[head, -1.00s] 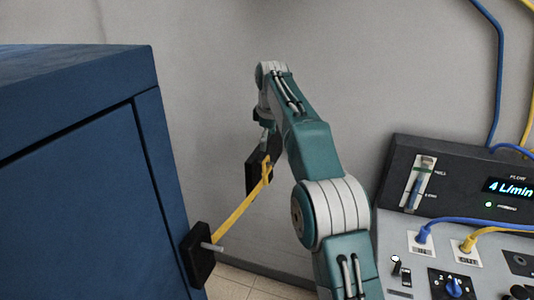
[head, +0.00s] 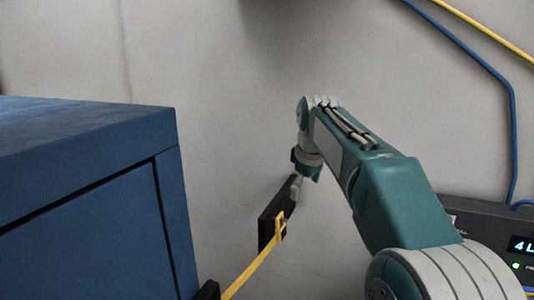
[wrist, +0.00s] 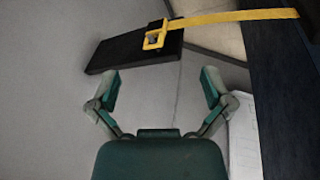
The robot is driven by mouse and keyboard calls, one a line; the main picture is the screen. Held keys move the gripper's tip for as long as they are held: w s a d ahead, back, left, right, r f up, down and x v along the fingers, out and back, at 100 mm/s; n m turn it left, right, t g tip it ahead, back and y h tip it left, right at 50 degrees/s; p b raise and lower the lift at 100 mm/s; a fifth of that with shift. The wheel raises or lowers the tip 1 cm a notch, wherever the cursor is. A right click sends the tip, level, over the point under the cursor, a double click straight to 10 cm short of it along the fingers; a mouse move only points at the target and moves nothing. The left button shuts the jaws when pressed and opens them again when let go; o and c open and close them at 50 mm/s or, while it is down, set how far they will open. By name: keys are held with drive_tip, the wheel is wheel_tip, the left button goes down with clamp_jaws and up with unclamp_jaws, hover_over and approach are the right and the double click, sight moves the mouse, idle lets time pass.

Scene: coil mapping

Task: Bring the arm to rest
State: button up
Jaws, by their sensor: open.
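My teal and grey arm (head: 385,190) reaches forward and up, then bends down at the wrist. My gripper (wrist: 160,87) is open, with nothing between its two fingers in the wrist view. In the head view the small gripper (head: 297,188) is by the upper right edge of a black plate (head: 267,228); whether they touch is unclear there. In the wrist view the plate (wrist: 125,52) lies beyond the fingertips. A yellow strap (head: 252,271) has its square buckle end (wrist: 154,39) at the plate.
A large blue cabinet (head: 85,215) fills the left. A dark block (head: 208,291) at its edge is mostly cut off by the frame. A control panel (head: 490,225) shows partly at lower right, with blue (head: 512,130) and yellow (head: 475,28) cables on the grey wall.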

drive_tip(key=s+d+f+m, duration=0.2)
drive_tip(key=s+f+m, duration=0.1)
drive_tip(key=s, duration=0.8)
drive_tip(key=s+d+f+m+t, duration=0.1)
drive_tip(key=s+f, duration=0.4)
drive_tip(key=s, duration=0.5)
drive_tip(key=s+d+f+m+t, duration=0.1)
drive_tip(key=s+d+f+m, duration=0.2)
drive_tip(key=s, duration=0.8)
drive_tip(key=shift+s+d+f+m, duration=0.25)
drive_tip(key=shift+s+f+m, duration=0.1)
drive_tip(key=shift+f+m, duration=0.75)
drive_tip(key=shift+r, duration=0.2)
